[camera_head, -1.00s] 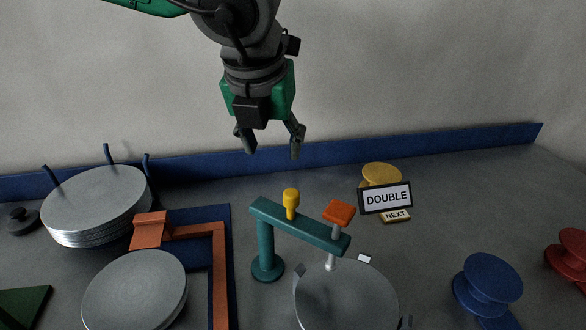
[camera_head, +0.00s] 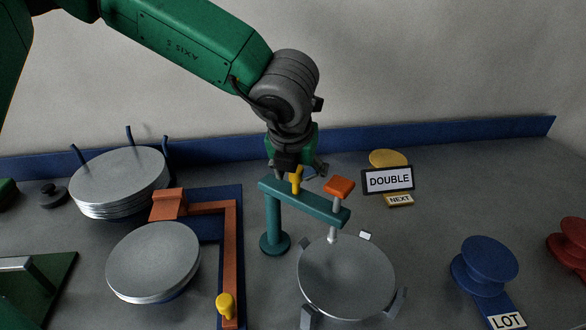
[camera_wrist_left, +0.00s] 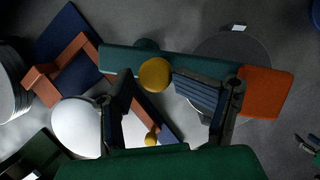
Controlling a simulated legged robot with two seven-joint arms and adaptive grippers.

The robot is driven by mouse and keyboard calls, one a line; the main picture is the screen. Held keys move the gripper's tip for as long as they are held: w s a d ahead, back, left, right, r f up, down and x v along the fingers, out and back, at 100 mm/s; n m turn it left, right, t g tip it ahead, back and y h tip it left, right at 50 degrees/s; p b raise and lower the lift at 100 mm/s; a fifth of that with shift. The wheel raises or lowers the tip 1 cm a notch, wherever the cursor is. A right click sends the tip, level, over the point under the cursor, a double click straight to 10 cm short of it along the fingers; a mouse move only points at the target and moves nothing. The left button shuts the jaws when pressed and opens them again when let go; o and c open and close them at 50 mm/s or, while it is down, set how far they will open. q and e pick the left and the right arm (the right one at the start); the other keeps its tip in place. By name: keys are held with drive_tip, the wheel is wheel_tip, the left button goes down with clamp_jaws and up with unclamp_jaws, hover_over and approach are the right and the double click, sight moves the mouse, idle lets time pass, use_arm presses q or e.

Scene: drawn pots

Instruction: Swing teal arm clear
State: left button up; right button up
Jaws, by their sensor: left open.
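The teal arm (camera_head: 325,211) reaches rightward from its teal post (camera_head: 272,220). It carries an upright yellow knob (camera_head: 296,181) and an orange-topped pin (camera_head: 340,187) at its right end, which hangs over the grey disc (camera_head: 346,276). My left gripper (camera_head: 298,172) is open at the knob, from above and behind. In the left wrist view the yellow knob (camera_wrist_left: 155,74) shows between the parted fingers of my left gripper (camera_wrist_left: 168,88); contact cannot be told. The orange cap (camera_wrist_left: 265,92) lies right of the fingers.
An orange bracket (camera_head: 230,260) with another yellow knob (camera_head: 225,304) stands left, beside a plate stack (camera_head: 153,262). More plates (camera_head: 119,176) stand behind. The DOUBLE sign (camera_head: 388,179) and blue spool (camera_head: 485,262) are right. Bare table (camera_head: 440,225) lies between them.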

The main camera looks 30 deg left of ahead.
use_arm(q)
drive_tip(key=shift+w+d, duration=0.3)
drive_tip(key=shift+d, duration=0.2)
drive_tip(key=shift+w+d, duration=0.25)
drive_tip(key=shift+d, duration=0.25)
drive_tip(key=shift+o, duration=0.3)
drive_tip(key=shift+a, duration=0.25)
drive_tip(key=shift+s+a, duration=0.25)
drive_tip(key=shift+a, duration=1)
clamp_jaws()
drive_tip(key=shift+s+a, duration=0.1)
drive_tip(key=shift+a, duration=0.1)
drive_tip(key=shift+d, duration=0.65)
drive_tip(key=shift+a+f+n, duration=0.2)
drive_tip(key=shift+a+n, duration=0.05)
drive_tip(key=shift+n, duration=0.05)
drive_tip(key=shift+w+d+n+y, duration=0.2)
drive_tip(key=shift+w+n+y, duration=0.25)
drive_tip(key=shift+n, duration=0.35)
drive_tip(key=w+a+n+g+y, duration=0.2)
drive_tip(key=w+n, duration=0.3)
drive_tip(key=n, duration=0.6)
drive_tip(key=shift+w+a+n+g+y, duration=0.15)
drive_tip(key=shift+a+n+g+y, duration=0.35)
drive_tip(key=shift+g, duration=0.4)
use_arm(e)
drive_tip(key=shift+w+d+f, duration=0.1)
drive_tip(key=shift+d, duration=0.4)
